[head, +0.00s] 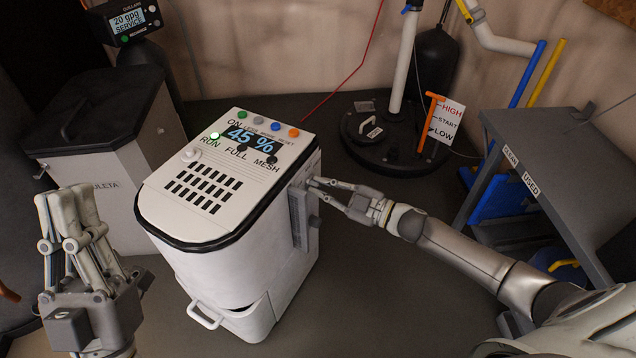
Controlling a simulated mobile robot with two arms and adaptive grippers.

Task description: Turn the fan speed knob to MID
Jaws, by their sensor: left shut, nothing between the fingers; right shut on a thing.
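A white machine (235,230) stands in the middle of the head view, its top panel showing 45% (250,138). A grey vertical panel (300,222) is on its right side. My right gripper (316,188) reaches in from the right and is shut at the upper end of this panel. What it grips looks like a small knob there, mostly hidden by the fingers. No MID mark or pointer can be read. My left gripper (88,190) is shut and empty at the lower left, fingers pointing up, apart from the machine.
A grey lidded bin (110,190) stands left of the machine. Behind right are a dark round tank (392,145) and an orange lever (430,122) by a HIGH/START/LOW sign (447,118). A grey table (560,150) stands at right. Floor before the machine is clear.

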